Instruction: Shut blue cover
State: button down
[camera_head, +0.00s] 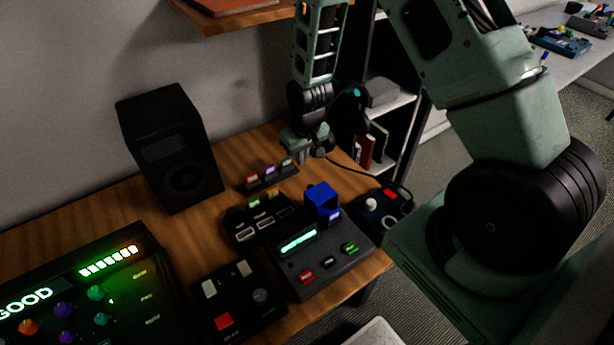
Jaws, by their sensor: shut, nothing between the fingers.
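The blue cover (322,197) stands raised at the back of a dark grey box (331,265) with a lit green display. What lies under or behind the cover is hidden. My gripper (306,155) is shut and empty. In the picture it is above the cover and slightly to its left, apart from it, over the back part of the wooden table (221,230).
A black speaker (168,148) stands at the back left. Black button boxes (238,300) and (382,206) flank the grey box. A shelf (388,105) stands behind, and a lit panel (90,290) is at front left.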

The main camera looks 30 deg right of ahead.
aim_at(318, 199)
notch_tip(318, 199, down, 7)
jog(key=s+p, duration=0.2)
jog(key=p, duration=0.1)
jog(key=shift+s+p, duration=0.35)
